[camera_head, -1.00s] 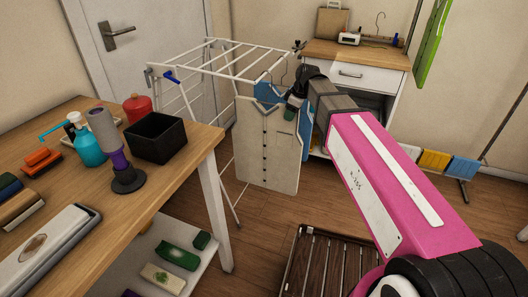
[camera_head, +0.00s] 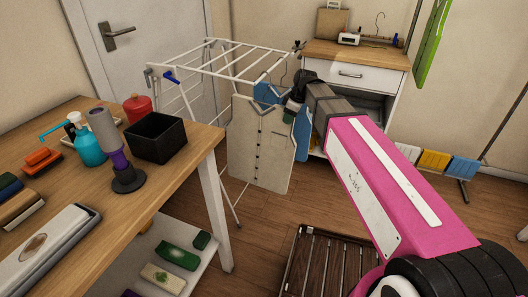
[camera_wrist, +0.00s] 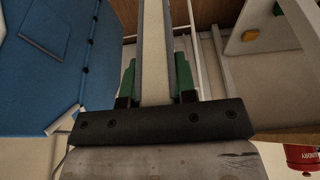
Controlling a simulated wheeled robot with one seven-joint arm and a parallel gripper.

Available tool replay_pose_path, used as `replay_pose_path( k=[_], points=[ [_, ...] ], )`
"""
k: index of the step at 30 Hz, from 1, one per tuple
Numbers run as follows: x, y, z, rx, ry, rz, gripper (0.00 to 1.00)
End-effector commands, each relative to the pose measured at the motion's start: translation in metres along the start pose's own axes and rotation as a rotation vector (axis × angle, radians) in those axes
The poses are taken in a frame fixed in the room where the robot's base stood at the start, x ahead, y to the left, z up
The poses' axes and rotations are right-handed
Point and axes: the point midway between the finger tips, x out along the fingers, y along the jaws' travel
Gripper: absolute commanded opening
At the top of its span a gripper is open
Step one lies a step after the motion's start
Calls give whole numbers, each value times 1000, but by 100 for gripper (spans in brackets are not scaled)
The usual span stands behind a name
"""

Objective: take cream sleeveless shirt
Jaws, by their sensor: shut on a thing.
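The cream sleeveless shirt (camera_head: 260,150) has a dark-trimmed collar and a row of dark buttons. It hangs slightly tilted beside the white drying rack, in front of a blue shirt (camera_head: 303,135). My gripper (camera_head: 290,114) is at its upper right edge, shut on it. In the wrist view the green fingers of my gripper (camera_wrist: 155,82) close on both sides of the pale cream shirt (camera_wrist: 154,45), seen nearly edge-on. The blue shirt (camera_wrist: 45,65) fills the left of that view. The rack hides none of the shirt's front, but the hanger's hold on the rack is unclear.
The white drying rack (camera_head: 238,62) stands behind and left of the shirt. A wooden table (camera_head: 185,155) with bottles and a black box (camera_head: 158,140) is at left. A white drawer cabinet (camera_head: 352,76) is behind. A slatted wooden rack (camera_head: 325,258) lies in front on the floor.

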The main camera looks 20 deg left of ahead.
Motion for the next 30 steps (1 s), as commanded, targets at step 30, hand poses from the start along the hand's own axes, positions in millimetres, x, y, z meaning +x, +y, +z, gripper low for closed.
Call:
replay_pose_path(
  k=[30],
  points=[
    [-16, 0, -3, -1, -84, -2, 0]
  ],
)
